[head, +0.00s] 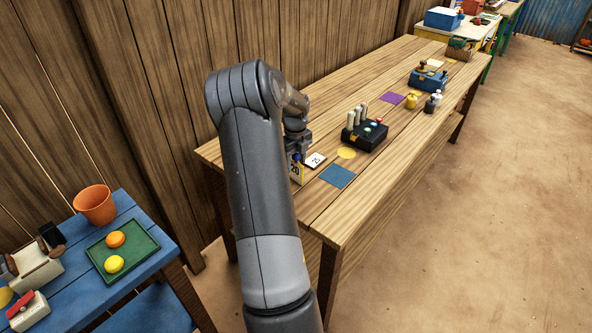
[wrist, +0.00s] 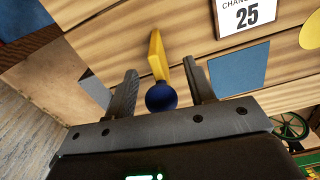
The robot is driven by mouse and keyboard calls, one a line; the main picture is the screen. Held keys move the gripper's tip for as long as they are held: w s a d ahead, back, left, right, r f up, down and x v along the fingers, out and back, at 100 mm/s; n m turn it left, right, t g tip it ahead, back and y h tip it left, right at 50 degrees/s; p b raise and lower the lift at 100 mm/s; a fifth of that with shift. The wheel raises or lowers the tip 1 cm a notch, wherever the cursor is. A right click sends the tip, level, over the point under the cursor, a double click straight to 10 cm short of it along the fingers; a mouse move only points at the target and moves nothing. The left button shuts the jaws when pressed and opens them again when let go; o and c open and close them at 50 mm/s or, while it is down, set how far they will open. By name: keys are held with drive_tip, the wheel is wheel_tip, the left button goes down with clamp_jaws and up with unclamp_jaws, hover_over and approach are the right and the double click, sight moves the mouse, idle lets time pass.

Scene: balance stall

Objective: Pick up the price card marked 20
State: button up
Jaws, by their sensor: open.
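The price card marked 20 (head: 295,171) stands upright on the wooden table, partly hidden behind my arm in the head view. It is yellow with a blue ball knob (wrist: 161,97) on top. In the wrist view the card (wrist: 158,55) shows nearly edge-on, a thin yellow plate. My gripper (wrist: 160,72) is open, with one finger on each side of the knob and visible gaps to both. In the head view my gripper (head: 297,145) is just above the card.
A white card marked 25 (head: 315,160) lies beside the yellow card, near a blue square (head: 338,176) and a yellow disc (head: 346,153). A black box with pegs (head: 366,134) stands farther along the table. A blue table (head: 125,205) is at left.

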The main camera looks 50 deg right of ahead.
drive_tip(key=shift+f, duration=0.4)
drive_tip(key=c, duration=1)
drive_tip(key=shift+r, duration=0.1)
drive_tip(key=shift+c, duration=0.2)
